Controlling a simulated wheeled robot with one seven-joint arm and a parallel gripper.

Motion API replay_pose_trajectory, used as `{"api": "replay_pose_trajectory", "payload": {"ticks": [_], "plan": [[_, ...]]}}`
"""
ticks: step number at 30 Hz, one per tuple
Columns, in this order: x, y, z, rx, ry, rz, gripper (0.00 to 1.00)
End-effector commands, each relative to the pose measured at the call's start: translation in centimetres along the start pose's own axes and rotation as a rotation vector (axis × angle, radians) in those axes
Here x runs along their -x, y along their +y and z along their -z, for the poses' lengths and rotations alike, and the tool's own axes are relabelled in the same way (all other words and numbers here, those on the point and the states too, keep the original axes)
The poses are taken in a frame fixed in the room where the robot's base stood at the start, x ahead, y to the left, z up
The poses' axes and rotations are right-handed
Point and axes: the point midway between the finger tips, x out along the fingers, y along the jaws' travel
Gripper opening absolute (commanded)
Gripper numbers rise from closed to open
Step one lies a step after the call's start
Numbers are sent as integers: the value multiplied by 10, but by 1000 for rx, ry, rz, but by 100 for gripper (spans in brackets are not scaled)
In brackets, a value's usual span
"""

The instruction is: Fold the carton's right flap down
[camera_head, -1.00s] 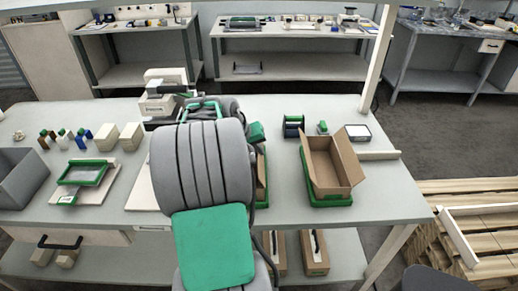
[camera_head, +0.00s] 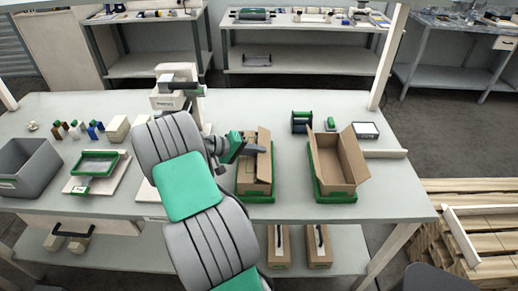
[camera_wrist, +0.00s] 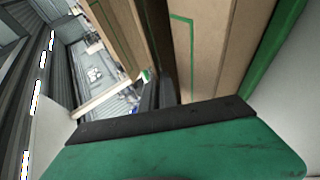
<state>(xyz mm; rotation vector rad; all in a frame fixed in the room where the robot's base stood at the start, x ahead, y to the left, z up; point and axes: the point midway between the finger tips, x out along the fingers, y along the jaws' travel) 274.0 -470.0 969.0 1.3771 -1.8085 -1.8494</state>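Two brown cartons stand on the bench in green trays. My gripper (camera_head: 250,150) is at the left carton (camera_head: 255,175), reaching over its upper part from the left. A raised panel (camera_head: 264,141) stands at that carton's right side, beside the gripper tip. Whether they touch is not clear. The right carton (camera_head: 335,172) is open at the top, with its right flap (camera_head: 354,154) standing up and leaning outward. The wrist view shows brown cardboard with a green line (camera_wrist: 205,50) close to my dark fingers. My gripper's opening is hidden there.
A green-and-dark holder (camera_head: 300,122) and a white-topped box (camera_head: 365,130) stand behind the right carton. A grey bin (camera_head: 25,170), a green-framed tray (camera_head: 95,163) and small bottles are at the left. The bench's right front is clear.

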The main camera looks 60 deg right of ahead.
Motion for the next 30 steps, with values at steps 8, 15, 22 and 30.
{"api": "replay_pose_trajectory", "payload": {"ticks": [8,15,22,30], "plan": [[0,-1,0,8,1,-19,0],[0,-1,0,7,0,-18,4],[0,-1,0,7,0,-17,23],[0,-2,0,9,0,-16,25]]}}
